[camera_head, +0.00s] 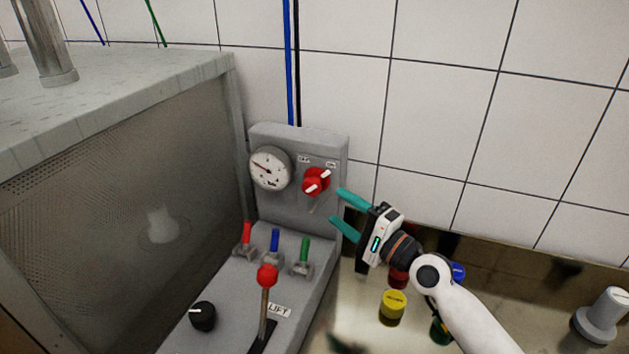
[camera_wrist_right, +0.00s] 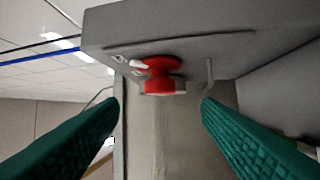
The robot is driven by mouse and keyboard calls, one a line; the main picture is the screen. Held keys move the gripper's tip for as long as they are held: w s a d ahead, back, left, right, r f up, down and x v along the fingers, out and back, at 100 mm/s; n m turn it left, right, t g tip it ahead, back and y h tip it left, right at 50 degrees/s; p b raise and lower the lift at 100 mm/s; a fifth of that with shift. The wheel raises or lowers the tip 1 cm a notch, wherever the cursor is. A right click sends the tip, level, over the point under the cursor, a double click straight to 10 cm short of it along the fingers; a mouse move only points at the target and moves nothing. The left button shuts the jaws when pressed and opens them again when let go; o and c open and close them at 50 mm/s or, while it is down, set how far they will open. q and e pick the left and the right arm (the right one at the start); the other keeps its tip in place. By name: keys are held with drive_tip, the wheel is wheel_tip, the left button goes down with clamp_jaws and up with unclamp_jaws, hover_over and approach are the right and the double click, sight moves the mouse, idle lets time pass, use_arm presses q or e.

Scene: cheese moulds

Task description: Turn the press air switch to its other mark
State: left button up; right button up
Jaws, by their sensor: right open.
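The press air switch (camera_head: 316,182) is a red knob with a white pointer bar on the upright grey panel, right of the gauge. Two small marks sit above it; the right one seems to read ON. The white bar slants toward the upper right. My right gripper (camera_head: 341,207) is open and empty just right of the switch, its teal fingers pointing at the panel and apart from the knob. In the right wrist view the red switch (camera_wrist_right: 160,75) shows ahead, between and beyond the two fingers (camera_wrist_right: 160,103). My left gripper is not in view.
A round gauge (camera_head: 270,168) is left of the switch. Red, blue and green toggles (camera_head: 275,241), a red-topped LIFT lever (camera_head: 267,277) and a black knob (camera_head: 203,316) are on the console below. A yellow object (camera_head: 392,307) lies lower right. The tiled wall stands behind.

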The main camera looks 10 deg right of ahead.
sight(318, 192)
drive_tip(key=x, duration=0.8)
drive_tip(key=shift+w, duration=0.15)
drive_tip(key=shift+w+a+r, duration=0.15)
drive_tip(key=shift+w+a, duration=0.3)
drive_tip(key=shift+c, duration=0.6)
